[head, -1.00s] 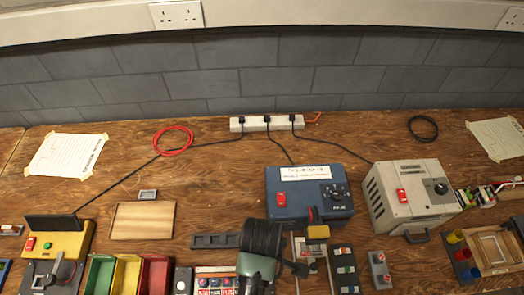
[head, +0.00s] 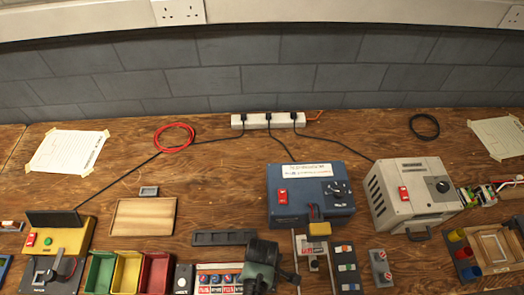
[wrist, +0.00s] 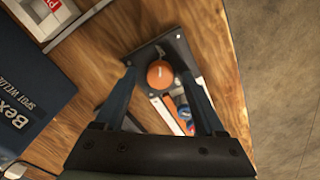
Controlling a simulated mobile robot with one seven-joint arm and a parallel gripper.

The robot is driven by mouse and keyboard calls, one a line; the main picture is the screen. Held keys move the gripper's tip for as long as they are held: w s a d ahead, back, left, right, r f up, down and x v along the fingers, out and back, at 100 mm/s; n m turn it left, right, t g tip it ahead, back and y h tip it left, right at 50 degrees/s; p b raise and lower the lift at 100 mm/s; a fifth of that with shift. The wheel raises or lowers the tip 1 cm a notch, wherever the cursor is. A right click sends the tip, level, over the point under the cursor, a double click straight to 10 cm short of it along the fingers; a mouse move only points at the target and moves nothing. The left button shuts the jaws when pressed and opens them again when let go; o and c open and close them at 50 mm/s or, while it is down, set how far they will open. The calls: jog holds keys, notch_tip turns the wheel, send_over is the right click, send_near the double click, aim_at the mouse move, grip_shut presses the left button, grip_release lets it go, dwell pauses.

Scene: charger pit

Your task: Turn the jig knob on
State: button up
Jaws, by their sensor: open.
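In the wrist view an orange round knob (wrist: 160,74) sits on a dark plate (wrist: 178,48) near the front of the wooden bench. My gripper (wrist: 158,90) is open, with one blue-grey finger on each side of the knob and nothing held. I cannot tell whether the fingers touch it. In the head view my dark green arm end covers part of the bench's front edge, so I cannot match this knob there for sure.
A blue box (head: 300,212) marked spot welder in the wrist view (wrist: 30,105) stands behind. A grey box (head: 400,210) is to its right. Coloured bins (head: 126,272) and a yellow box (head: 70,240) are at left. Floor (wrist: 280,80) lies past the edge.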

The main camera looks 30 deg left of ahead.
grip_shut()
dwell(0.3)
jog(key=shift+m, duration=0.3)
jog(key=m+p, duration=0.2)
jog(key=m, duration=0.3)
jog(key=shift+r, duration=0.1)
jog(key=m+p, duration=0.1)
jog(key=m, duration=0.5)
jog(key=shift+m, duration=0.4)
jog(key=m, duration=0.6)
jog(key=shift+p, duration=0.35)
jog(key=m, duration=0.5)
jog(key=shift+m, duration=0.4)
